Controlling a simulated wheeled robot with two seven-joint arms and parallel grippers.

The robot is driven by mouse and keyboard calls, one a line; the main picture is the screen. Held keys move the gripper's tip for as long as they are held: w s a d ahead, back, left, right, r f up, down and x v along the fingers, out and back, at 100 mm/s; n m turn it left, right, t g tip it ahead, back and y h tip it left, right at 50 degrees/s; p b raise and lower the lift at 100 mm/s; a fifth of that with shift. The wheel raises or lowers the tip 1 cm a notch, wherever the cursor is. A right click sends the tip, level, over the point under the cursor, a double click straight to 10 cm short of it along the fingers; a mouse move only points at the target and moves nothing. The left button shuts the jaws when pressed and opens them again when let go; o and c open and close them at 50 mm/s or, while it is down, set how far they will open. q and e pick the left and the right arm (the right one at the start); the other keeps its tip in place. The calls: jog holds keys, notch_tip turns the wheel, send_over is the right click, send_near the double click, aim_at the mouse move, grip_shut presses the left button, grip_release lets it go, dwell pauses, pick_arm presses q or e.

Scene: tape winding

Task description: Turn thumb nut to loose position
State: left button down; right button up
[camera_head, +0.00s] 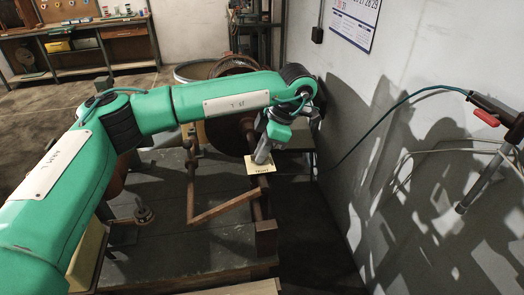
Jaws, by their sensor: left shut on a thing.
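My left arm reaches in from the left, and its gripper (263,156) points down at the winding stand, right of the middle of the view. The gripper is shut on a small part there, which I take to be the thumb nut. The nut itself is hidden by the fingers. A pale yellow label (259,169) sits right under the fingertips, with small dark lettering that seems to read TIGHT. My right gripper is not in view.
The brown winding stand (265,226) has a bent metal frame (225,207) and a large dark reel behind the gripper. A grey wall (405,70) closes the right side, with a red-handled tool (487,118) and a green cable. A workbench (80,40) stands far left.

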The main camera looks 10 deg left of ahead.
pick_arm(q)
jog(key=shift+n, duration=0.5)
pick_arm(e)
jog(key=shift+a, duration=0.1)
pick_arm(q)
jog(key=c, duration=1.5)
grip_release()
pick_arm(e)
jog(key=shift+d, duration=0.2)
pick_arm(q)
jog(key=shift+o, duration=0.2)
